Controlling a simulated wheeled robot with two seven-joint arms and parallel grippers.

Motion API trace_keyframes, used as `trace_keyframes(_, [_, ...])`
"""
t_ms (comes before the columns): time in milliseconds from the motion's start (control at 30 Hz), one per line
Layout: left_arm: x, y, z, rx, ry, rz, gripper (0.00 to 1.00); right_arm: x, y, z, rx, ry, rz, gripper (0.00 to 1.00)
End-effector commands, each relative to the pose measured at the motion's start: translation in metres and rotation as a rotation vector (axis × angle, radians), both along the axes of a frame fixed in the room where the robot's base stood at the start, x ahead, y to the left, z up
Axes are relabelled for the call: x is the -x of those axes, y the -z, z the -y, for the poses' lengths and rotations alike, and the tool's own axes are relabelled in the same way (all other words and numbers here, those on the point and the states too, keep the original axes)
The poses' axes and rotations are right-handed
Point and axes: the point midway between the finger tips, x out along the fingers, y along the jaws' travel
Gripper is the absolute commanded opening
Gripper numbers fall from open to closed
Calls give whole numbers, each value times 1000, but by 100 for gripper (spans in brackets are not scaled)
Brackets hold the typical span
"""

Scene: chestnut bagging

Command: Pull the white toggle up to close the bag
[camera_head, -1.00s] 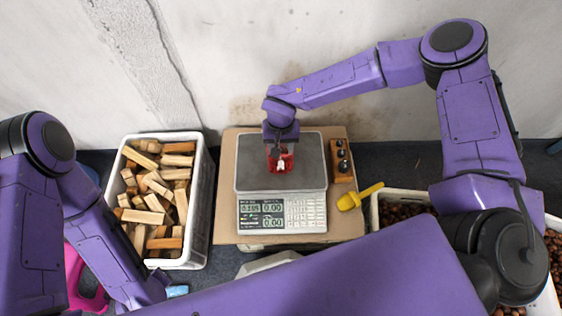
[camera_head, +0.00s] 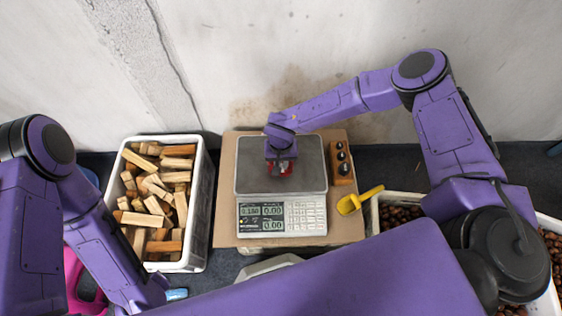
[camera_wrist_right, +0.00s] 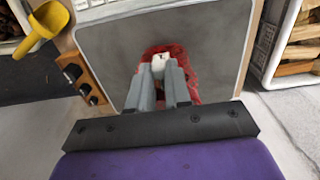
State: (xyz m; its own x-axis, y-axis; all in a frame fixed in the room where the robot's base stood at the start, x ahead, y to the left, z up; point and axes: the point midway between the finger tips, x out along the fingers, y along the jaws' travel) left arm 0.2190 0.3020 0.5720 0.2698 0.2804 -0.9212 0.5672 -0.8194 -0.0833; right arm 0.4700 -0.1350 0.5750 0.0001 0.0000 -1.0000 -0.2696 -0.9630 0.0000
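The red mesh bag (camera_wrist_right: 178,52) sits on the scale's grey plate. In the head view, the bag (camera_head: 287,169) is mostly hidden under my right gripper (camera_head: 279,163). The white toggle (camera_wrist_right: 160,60) shows at the top of the bag in the right wrist view. My right gripper's grey fingers (camera_wrist_right: 160,72) reach down to it, one on each side, close together, and look shut on it. My left arm comes in at the lower left of the head view, but its gripper is not in view.
The scale (camera_head: 246,180) stands on a brown board (camera_head: 227,205). A weight block (camera_head: 342,165) and a yellow scoop (camera_head: 357,200) lie right of it. A white crate (camera_head: 204,200) of wood pieces is on the left; a chestnut bin (camera_head: 375,215) is on the right.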

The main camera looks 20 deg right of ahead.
Motion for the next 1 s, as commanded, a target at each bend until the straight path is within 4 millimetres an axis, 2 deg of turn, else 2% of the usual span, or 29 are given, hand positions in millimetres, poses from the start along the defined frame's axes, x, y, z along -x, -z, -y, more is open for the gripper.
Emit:
trace_keyframes(267, [0, -1, 0, 0, 0, 0, 0, 0, -2, 0, 0, 0, 0, 0])
trace_keyframes(367, [0, -10, 0, 0, 0, 0, 0, 0, -12, 0, 0, 0, 0, 0])
trace_keyframes(500, [0, -31, 0, 0, 0, 0, 0, 0, -40, 0, 0, 0, 1, 0])
trace_keyframes(600, [0, -40, 0, 0, 0, 0, 0, 0, -52, 0, 0, 0, 0, 0])
trace_keyframes(867, [0, -36, 0, 0, 0, 0, 0, 0, -49, 0, 0, 0, 0, 0])
trace_keyframes(900, [0, -36, 0, 0, 0, 0, 0, 0, -49, 0, 0, 0, 0, 19])
trace_keyframes(1000, [0, -36, 0, 0, 0, 0, 0, 0, -49, 0, 0, 0, 0, 47])
